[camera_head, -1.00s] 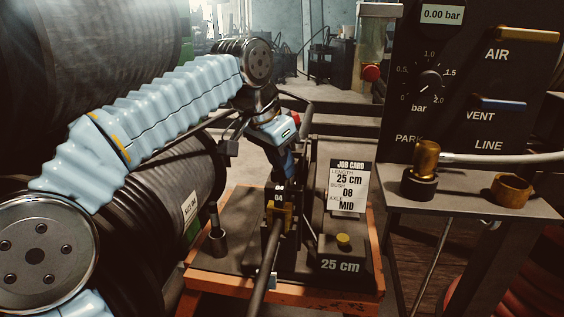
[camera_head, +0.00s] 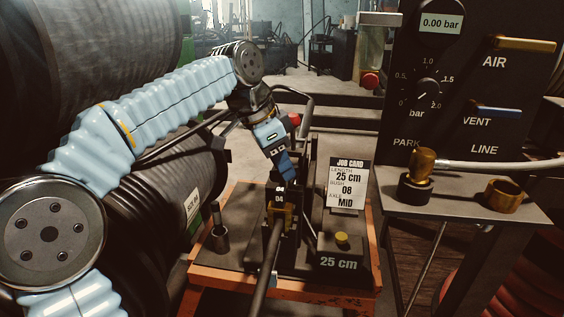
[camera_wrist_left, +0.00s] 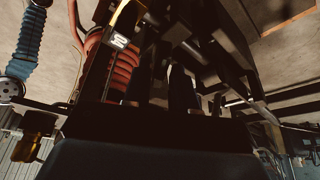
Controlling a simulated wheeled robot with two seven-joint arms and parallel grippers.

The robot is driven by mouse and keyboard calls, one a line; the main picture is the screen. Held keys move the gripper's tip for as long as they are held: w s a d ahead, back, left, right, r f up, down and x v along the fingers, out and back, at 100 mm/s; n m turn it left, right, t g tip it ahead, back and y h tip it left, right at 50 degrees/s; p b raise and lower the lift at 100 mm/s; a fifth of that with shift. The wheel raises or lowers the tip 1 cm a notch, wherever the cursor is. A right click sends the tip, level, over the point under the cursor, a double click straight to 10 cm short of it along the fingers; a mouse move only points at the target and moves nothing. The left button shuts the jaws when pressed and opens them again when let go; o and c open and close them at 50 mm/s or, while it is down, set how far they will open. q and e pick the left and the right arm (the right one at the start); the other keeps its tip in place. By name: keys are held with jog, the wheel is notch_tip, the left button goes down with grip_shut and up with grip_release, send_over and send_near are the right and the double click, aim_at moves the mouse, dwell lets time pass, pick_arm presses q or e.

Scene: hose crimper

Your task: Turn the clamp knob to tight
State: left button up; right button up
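The crimper bench (camera_head: 200,268) has an orange frame and a dark top. A black upright unit marked 04 stands on it, with a brass-coloured block (camera_head: 283,214) and a dark hose (camera_head: 263,275) running toward me. My left gripper (camera_head: 283,178) reaches down to the top of this unit. Its fingertips are dark and blend into the unit, so their opening and any contact are unclear. A red knob (camera_head: 294,119) shows just behind the gripper. I cannot tell which part is the clamp knob. In the left wrist view the parts near the gripper are dark. My right gripper is not in view.
A job card (camera_head: 347,185) reading 25 cm, 08, MID stands right of the unit, behind a yellow button (camera_head: 341,238). A black panel (camera_head: 470,90) reads 0.00 bar. A brass fitting (camera_head: 423,163) and brass ring (camera_head: 503,196) sit on the right shelf. Large hose rolls crowd the left.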

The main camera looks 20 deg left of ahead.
pick_arm(q)
jog(key=shift+o, duration=1)
jog(key=p+v, duration=0.3)
jog(key=v, duration=1)
jog(key=shift+r+p, duration=0.35)
jog(key=shift+r, duration=0.05)
jog(key=shift+s, duration=0.15)
